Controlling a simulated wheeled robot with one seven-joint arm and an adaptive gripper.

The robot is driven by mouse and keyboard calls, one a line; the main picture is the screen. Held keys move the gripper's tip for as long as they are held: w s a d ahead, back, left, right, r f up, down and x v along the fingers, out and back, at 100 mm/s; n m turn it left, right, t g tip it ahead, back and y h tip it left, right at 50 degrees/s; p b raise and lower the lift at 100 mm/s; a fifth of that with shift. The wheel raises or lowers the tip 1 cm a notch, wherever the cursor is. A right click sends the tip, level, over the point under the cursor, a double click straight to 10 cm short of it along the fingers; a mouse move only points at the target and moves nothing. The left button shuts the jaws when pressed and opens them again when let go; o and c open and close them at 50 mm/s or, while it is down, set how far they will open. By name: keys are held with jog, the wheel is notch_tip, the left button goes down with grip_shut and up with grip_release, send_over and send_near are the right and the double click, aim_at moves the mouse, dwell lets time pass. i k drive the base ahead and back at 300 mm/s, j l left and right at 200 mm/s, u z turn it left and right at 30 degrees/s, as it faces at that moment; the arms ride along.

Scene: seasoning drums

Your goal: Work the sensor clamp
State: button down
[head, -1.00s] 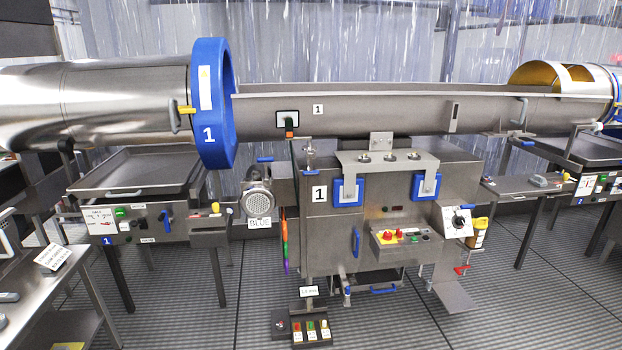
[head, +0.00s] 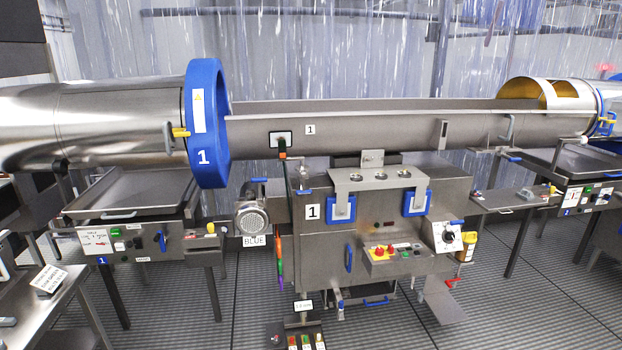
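A small dark square plate with a pale face (head: 281,138) sits on the front of the long steel trough (head: 380,130), beside a label "1". A small orange piece (head: 282,155) hangs just below it, at the top of a thin dark upright rod. This may be the sensor and its clamp; it is too small to tell whether a clamp is open or shut. My gripper is not in view.
A steel drum with a blue ring (head: 208,125) stands at the left. Below the trough is a steel cabinet (head: 385,225) with blue handles and a button box (head: 393,255). A tray table (head: 135,195) stands left.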

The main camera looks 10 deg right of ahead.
aim_at(303, 174)
jog(key=i, duration=2.4)
